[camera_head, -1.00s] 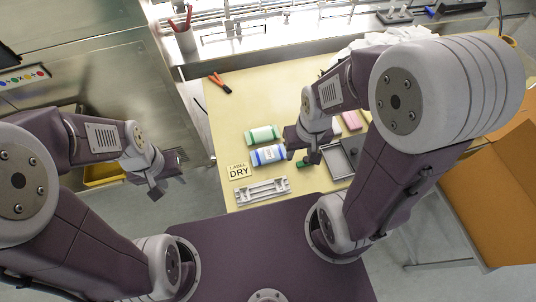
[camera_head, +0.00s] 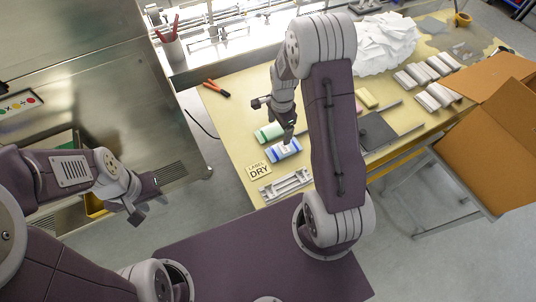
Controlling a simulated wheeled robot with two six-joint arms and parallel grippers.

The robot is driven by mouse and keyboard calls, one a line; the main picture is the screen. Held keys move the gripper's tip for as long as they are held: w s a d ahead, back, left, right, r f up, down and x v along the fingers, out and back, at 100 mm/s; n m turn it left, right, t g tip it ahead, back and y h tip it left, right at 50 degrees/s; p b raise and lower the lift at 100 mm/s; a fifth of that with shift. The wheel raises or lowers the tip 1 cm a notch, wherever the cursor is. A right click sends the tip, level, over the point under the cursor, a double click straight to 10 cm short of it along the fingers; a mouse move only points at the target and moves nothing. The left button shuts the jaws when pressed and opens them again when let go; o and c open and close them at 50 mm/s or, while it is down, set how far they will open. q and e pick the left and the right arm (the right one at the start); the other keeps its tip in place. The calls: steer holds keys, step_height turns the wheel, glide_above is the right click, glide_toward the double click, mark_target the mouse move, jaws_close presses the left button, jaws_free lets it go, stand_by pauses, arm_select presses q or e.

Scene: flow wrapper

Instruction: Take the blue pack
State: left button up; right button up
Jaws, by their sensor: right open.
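The blue pack (camera_head: 284,151) is a blue and white pack lying on the yellow table top, in front of a green and white pack (camera_head: 267,134). My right gripper (camera_head: 275,121) is open over the two packs. One finger reaches down near the blue pack and the other points left; I cannot tell whether it touches a pack. My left gripper (camera_head: 149,198) is off the table to the left, above the floor, with no object seen in it.
A "LABEL DRY" card (camera_head: 259,171) and a grey metal bracket (camera_head: 285,184) lie at the front edge. Red-handled pliers (camera_head: 216,88) lie at the back left. A dark tray (camera_head: 376,131), white packs (camera_head: 432,95) and a cardboard box (camera_head: 490,140) are to the right.

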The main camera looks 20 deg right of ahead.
mark_target(284, 147)
steer(key=shift+g, duration=0.3)
steer(key=s+d+f, duration=0.2)
steer(key=d, duration=0.1)
steer(key=shift+f, duration=0.35)
steer(key=shift+w+a+f, duration=0.1)
steer(key=shift+a+f, duration=0.1)
steer(key=shift+f, duration=0.4)
steer(key=shift+a+f, duration=0.2)
steer(key=shift+f, duration=0.35)
steer(key=shift+w+a+f+p, duration=0.2)
steer(key=shift+f+p, duration=0.1)
steer(key=shift+f, duration=0.1)
steer(key=f, duration=0.3)
steer(key=f+p, duration=0.1)
steer(key=shift+s+d+f, duration=0.1)
steer(key=shift+s+f, duration=0.15)
steer(key=shift+f, duration=0.35)
steer(key=c, duration=1.4)
arm_select(q)
steer(key=shift+s+d+r, duration=0.2)
steer(key=shift+d+r, duration=0.6)
steer(key=shift+r, duration=0.1)
arm_select(e)
steer(key=shift+r, duration=0.1)
